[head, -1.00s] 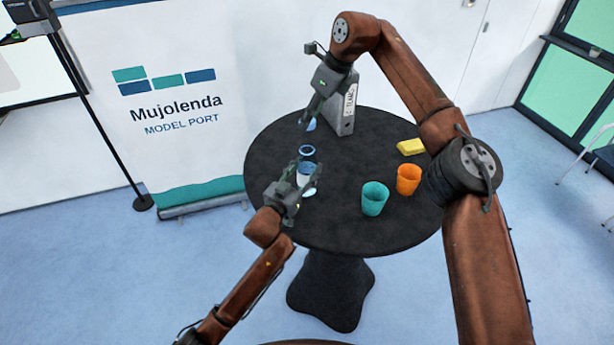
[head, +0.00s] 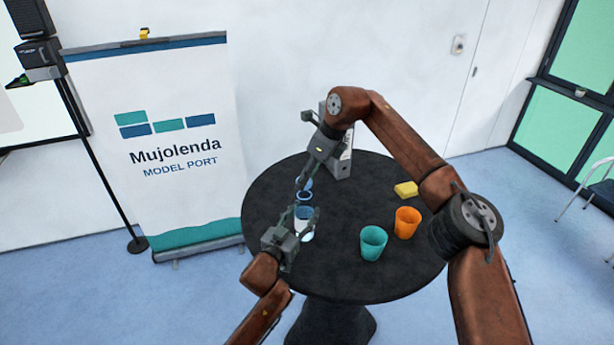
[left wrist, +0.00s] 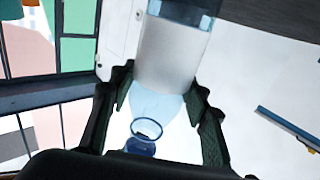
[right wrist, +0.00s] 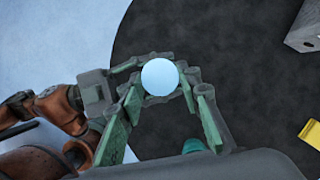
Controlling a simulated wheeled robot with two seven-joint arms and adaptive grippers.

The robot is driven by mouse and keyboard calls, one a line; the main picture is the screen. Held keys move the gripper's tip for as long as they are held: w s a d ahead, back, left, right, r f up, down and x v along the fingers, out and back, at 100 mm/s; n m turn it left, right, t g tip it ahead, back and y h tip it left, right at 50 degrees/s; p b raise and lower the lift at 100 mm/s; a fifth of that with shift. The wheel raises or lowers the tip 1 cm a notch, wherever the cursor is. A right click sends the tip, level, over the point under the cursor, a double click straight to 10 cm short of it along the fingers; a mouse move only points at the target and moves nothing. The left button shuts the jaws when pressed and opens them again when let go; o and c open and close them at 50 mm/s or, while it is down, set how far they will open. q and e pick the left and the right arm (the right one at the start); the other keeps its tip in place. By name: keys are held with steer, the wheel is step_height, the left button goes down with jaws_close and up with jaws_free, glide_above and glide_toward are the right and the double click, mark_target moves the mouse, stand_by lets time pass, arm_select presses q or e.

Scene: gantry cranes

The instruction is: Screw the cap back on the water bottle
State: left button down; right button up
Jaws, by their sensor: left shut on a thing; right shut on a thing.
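The water bottle (head: 303,224) has a pale label, a light-blue base and a blue neck ring (left wrist: 145,130). It also shows in the left wrist view (left wrist: 172,55). My left gripper (head: 302,218) is shut around its body and holds it about upright over the near-left of the table. My right gripper (head: 306,174) is shut on the light-blue cap (right wrist: 160,76), just above the bottle's neck. The cap looks roughly in line with the neck. Whether cap and neck touch, and whether the base touches the table, I cannot tell.
On the round black table (head: 355,275) stand a teal cup (head: 373,243) and an orange cup (head: 407,222). A yellow block (head: 406,189) lies behind them. A grey binder-like box (head: 342,162) stands behind my right gripper. The table's middle is clear.

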steer(key=shift+f, duration=0.1)
steer(key=shift+d+f, duration=0.1)
steer(key=shift+f, duration=0.7)
steer(key=shift+f, duration=0.55)
stand_by(0.3)
